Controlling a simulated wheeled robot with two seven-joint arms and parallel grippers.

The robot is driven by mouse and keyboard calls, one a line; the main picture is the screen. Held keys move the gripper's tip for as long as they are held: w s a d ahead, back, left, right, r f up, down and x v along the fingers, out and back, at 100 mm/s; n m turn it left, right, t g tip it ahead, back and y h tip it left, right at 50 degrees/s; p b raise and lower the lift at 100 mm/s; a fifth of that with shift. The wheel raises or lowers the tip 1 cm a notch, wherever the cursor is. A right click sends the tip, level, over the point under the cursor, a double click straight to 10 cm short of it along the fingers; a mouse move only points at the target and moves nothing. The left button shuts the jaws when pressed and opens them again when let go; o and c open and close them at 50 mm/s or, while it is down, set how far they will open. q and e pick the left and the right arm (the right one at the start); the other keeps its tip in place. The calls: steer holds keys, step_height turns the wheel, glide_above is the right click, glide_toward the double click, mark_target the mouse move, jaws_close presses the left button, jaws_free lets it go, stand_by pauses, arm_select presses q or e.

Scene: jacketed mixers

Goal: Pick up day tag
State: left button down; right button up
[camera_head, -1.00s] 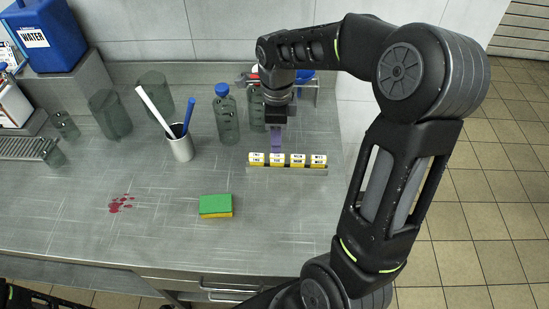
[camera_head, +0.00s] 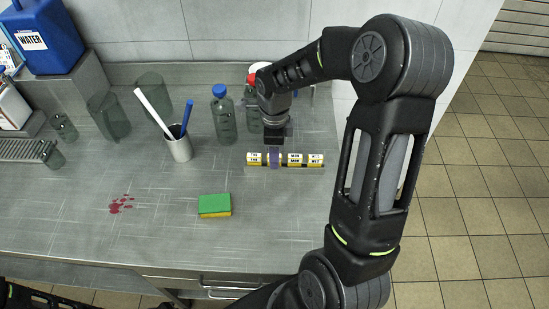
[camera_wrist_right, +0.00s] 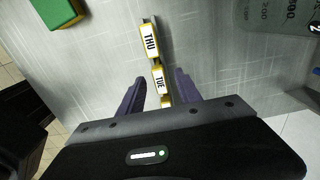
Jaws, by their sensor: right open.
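A row of yellow-and-white day tags (camera_head: 295,159) sits on a low strip on the grey counter. In the head view my right gripper (camera_head: 274,160) is at the second tag from the left, with its purple fingers partly covering it. In the right wrist view the THU tag (camera_wrist_right: 149,42) lies beyond the fingers. The TUE tag (camera_wrist_right: 160,82) lies between the two parted purple fingers of the right gripper (camera_wrist_right: 160,88), apart from both as far as I see. My left gripper is not in view.
A green-and-yellow sponge (camera_head: 214,205) lies in front of the row. A blue-capped bottle (camera_head: 223,115) and a cup with a white and a blue stick (camera_head: 179,147) stand at the back. Red spots (camera_head: 121,204) mark the counter. The front middle is clear.

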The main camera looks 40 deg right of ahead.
steer(key=shift+f, duration=0.75)
steer(key=shift+c, duration=0.2)
jaws_close()
